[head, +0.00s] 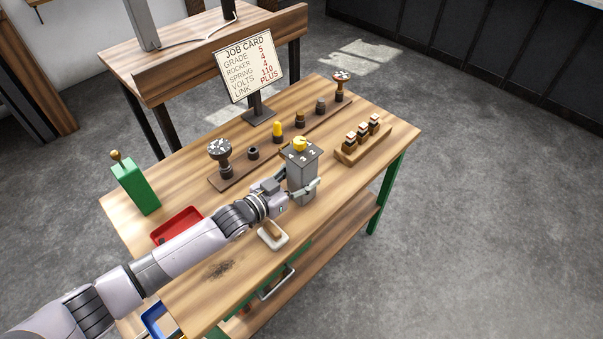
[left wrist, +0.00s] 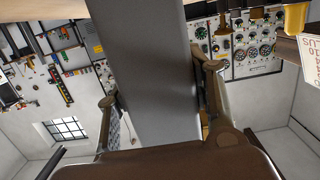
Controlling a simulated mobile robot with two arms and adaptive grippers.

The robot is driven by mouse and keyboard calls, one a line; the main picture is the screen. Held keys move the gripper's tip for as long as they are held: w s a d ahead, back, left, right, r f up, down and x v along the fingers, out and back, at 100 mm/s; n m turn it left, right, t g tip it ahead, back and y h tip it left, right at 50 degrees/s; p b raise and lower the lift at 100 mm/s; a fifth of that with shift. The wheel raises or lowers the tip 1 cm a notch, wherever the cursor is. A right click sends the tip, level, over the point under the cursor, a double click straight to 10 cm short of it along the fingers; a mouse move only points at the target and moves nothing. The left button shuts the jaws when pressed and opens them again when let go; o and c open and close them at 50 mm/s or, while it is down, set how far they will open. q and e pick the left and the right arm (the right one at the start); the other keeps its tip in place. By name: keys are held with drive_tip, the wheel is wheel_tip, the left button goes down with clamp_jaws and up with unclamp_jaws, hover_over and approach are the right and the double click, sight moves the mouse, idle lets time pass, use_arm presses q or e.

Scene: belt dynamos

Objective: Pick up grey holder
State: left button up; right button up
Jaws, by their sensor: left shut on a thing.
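My right gripper is not in view.
Behind the holder are a dark wooden strip (head: 232,176) with several knobs and, to the right, a small wooden rack (head: 350,157). A job card (head: 245,68) stands at the back. A green box (head: 136,188), red tray (head: 163,237) and white-rimmed piece (head: 272,240) lie left and front.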

use_arm(q)
drive_tip(key=shift+r, duration=0.1)
drive_tip(key=shift+c, duration=0.9)
drive_tip(key=shift+r, duration=0.1)
drive_tip(key=shift+w+r, duration=0.1)
drive_tip(key=shift+r, duration=0.15)
wheel_tip(320, 180, up, 19)
drive_tip(key=shift+r+p, duration=0.15)
drive_tip(key=shift+p, duration=0.4)
